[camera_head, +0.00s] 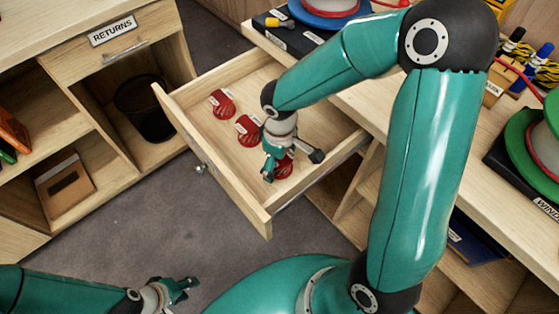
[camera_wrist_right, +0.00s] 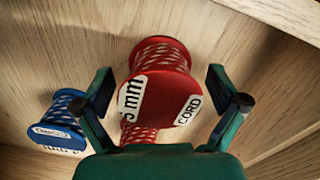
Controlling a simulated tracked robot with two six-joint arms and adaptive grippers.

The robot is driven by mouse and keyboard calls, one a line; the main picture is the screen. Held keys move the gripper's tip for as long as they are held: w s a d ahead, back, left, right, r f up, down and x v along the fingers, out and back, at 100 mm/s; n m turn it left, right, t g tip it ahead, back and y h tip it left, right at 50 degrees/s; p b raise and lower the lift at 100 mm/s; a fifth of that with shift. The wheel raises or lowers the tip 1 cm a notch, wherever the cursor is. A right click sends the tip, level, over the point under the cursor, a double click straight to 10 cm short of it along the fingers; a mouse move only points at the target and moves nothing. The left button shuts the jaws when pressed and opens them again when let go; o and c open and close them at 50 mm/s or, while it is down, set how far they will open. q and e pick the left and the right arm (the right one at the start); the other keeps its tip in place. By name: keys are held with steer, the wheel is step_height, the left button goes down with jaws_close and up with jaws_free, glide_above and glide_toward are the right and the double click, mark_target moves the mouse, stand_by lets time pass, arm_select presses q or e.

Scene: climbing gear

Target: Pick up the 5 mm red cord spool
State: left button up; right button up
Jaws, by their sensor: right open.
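A red cord spool (camera_wrist_right: 168,85) labelled "5 mm" and "CORD" stands in the wrist view between the two spread fingers of my right gripper (camera_wrist_right: 160,95). A gap shows on each side of it. In the head view my right gripper (camera_head: 290,165) is low inside the open drawer (camera_head: 318,125), over a red spool (camera_head: 284,170) that it partly hides. My left gripper (camera_head: 180,288) is at the lower left over the floor, too small to read.
A blue spool (camera_wrist_right: 57,125) stands left of my right gripper in the wrist view. Drawer walls (camera_head: 215,170) surround the spools. A shelf unit marked "RETURNS" (camera_head: 113,30) with a dark bin (camera_head: 145,108) stands at the left. Grey floor (camera_head: 130,225) is clear between.

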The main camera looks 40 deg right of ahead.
steer(key=shift+f, duration=0.15)
steer(key=c, duration=1.3)
